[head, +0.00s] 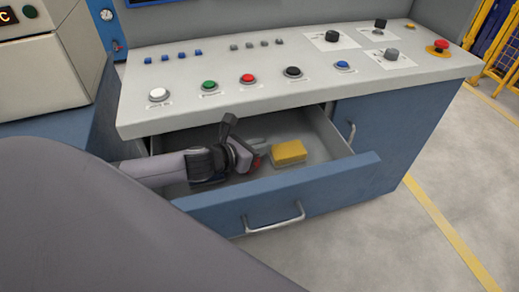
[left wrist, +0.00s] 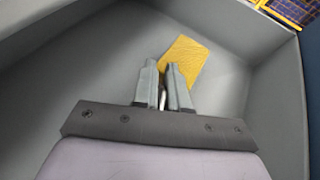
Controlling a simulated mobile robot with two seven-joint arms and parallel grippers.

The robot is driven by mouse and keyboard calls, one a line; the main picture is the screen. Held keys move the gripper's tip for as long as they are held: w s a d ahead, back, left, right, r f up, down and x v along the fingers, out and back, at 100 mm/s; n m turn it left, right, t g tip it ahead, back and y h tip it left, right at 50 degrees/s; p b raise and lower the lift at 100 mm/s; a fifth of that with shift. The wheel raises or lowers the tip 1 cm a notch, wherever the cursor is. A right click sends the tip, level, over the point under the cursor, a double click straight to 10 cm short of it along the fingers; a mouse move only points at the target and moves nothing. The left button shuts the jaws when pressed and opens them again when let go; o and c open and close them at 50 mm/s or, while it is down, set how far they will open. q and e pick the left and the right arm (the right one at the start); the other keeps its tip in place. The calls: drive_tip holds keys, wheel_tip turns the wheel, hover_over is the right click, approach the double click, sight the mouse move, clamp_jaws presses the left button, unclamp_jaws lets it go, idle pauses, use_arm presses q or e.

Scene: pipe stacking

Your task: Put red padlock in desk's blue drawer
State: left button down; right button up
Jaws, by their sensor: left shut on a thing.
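The desk's blue drawer (head: 285,197) is pulled open, and its grey inside shows. My left gripper (head: 250,160) is inside the drawer, over its floor. It is shut on the red padlock (head: 259,162), of which only a small red part shows at the fingertips in the head view. In the left wrist view the fingers (left wrist: 165,80) are close together with a thin silvery piece between them, and the padlock's red body is hidden. I cannot tell whether the padlock touches the drawer floor. My right gripper is not in view.
The drawer floor is otherwise mostly bare.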

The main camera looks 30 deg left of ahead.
use_arm(q)
drive_tip(key=shift+f, duration=0.25)
drive_tip(key=c, duration=1.6)
unclamp_jaws()
drive_tip(key=shift+f, duration=0.1)
drive_tip(key=o, duration=0.4)
drive_tip(key=shift+o, duration=0.2)
drive_tip(key=shift+r, duration=0.2)
drive_tip(key=v, duration=1.2)
drive_tip(key=shift+p, duration=0.3)
